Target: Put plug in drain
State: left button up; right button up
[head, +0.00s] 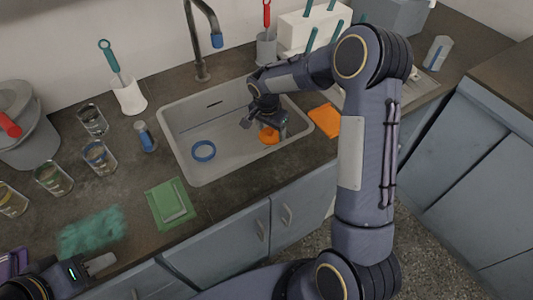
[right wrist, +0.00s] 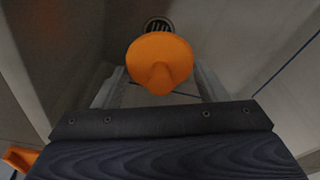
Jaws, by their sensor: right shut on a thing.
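The orange plug (head: 269,136) is inside the grey sink basin (head: 178,118). My right gripper (head: 266,122) reaches down into the sink and is shut on the plug. In the right wrist view the plug (right wrist: 160,62) sits between the two fingers (right wrist: 160,90). The dark round drain (right wrist: 158,26) shows just beyond the plug's top edge, partly covered by it, so the plug is not seen in it. The drain is hidden in the head view. My left gripper (head: 92,267) is low at the left, over the counter and away from the sink; its opening is unclear.
A blue ring (head: 204,150) lies in the sink, left of the plug. The faucet (head: 204,40) stands behind the basin. An orange cloth-like piece (head: 325,120) lies right of the sink. A green sponge-like item (head: 170,204), a small bottle (head: 146,137) and several glasses (head: 99,157) stand left.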

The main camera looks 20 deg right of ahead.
aim_at(268, 132)
notch_tip(268, 132, down, 8)
jog(key=shift+f, duration=0.2)
jog(key=shift+r, duration=0.1)
jog(key=o, duration=0.5)
jog(key=shift+f, duration=0.2)
jog(key=o, duration=0.5)
jog(key=shift+r, duration=0.1)
jog(key=shift+r, duration=0.15)
jog(key=r, duration=0.4)
jog(key=a+r, duration=0.1)
jog(key=r, duration=0.3)
jog(key=s+r, duration=0.1)
jog(key=r, duration=0.2)
jog(key=shift+a+r, duration=0.25)
jog(key=shift+r, duration=0.15)
